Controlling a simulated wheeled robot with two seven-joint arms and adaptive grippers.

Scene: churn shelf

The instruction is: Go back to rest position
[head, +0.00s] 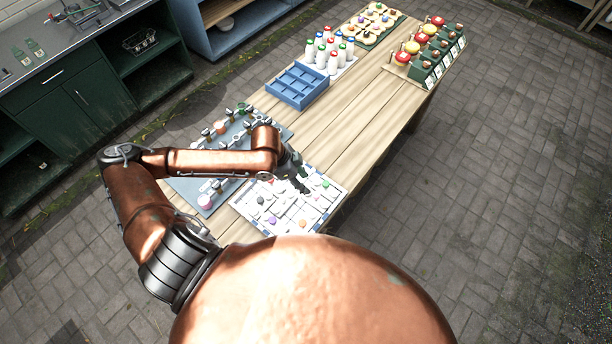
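My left gripper (300,181) is dark and hangs over the white compartment tray (331,207) at the near end of the wooden table. The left arm comes in from the left and bends across the table to it. The fingers are small and dark here, and I cannot tell whether they are open or shut, or whether they touch anything in the tray. My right gripper is not in view.
A grey mat (187,190) with several knobbed items lies left of the tray. Farther along the table (352,115) stand a blue crate (297,87), capped bottles (333,62) and green boxes (428,66). Green cabinets (74,94) stand at the left. Paving (500,180) at the right is clear.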

